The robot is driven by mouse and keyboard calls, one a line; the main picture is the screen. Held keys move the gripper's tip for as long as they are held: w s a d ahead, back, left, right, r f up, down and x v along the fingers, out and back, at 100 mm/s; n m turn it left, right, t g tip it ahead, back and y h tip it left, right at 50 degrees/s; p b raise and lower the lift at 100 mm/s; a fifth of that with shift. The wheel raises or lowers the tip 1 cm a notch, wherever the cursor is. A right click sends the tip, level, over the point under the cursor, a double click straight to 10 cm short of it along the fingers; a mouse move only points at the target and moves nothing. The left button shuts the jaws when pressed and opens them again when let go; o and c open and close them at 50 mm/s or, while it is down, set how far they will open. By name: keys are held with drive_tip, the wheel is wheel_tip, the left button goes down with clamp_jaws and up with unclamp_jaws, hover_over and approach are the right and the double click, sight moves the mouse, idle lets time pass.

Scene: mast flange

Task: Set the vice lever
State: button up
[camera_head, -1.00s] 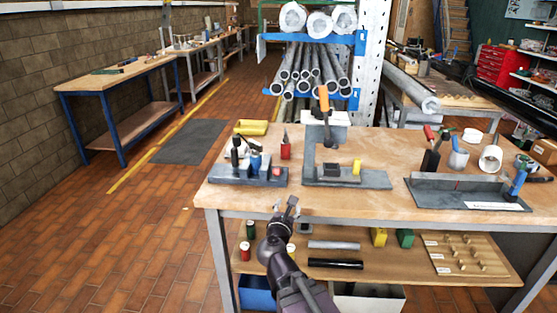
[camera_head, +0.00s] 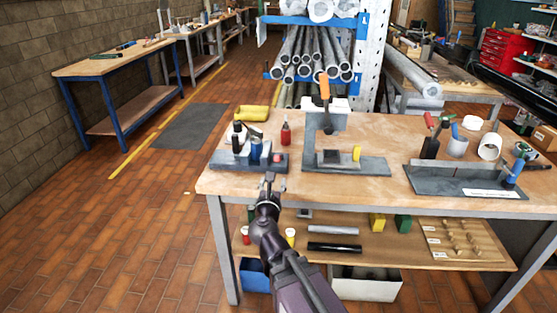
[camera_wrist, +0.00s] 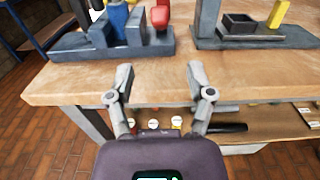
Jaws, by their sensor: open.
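My gripper (camera_head: 272,184) is open and empty near the front edge of the wooden workbench (camera_head: 300,186). In the wrist view its two fingers (camera_wrist: 160,80) stand apart with only bench top between and beyond them. Ahead is a grey fixture (camera_head: 228,162) with a blue part (camera_head: 256,149), a red knob (camera_head: 278,157) and a dark upright handle; the wrist view shows its base (camera_wrist: 70,46). To its right stands a grey press-like fixture (camera_head: 372,166) with an orange handle (camera_head: 324,86) on top. I cannot tell for certain which part is the vice lever.
A red bottle (camera_head: 286,132) and a yellow tray (camera_head: 253,113) stand behind the left fixture. A grey tray (camera_head: 440,180) with a blue-handled tool (camera_head: 514,172) is at the right. A lower shelf (camera_head: 400,252) holds rods and cans. Bare bench top lies along the front.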

sight(278, 159)
drive_tip(key=w, duration=1.2)
drive_tip(key=shift+w+d, duration=0.2)
drive_tip(key=shift+w, duration=0.15)
clamp_jaws()
drive_tip(key=shift+d, duration=0.1)
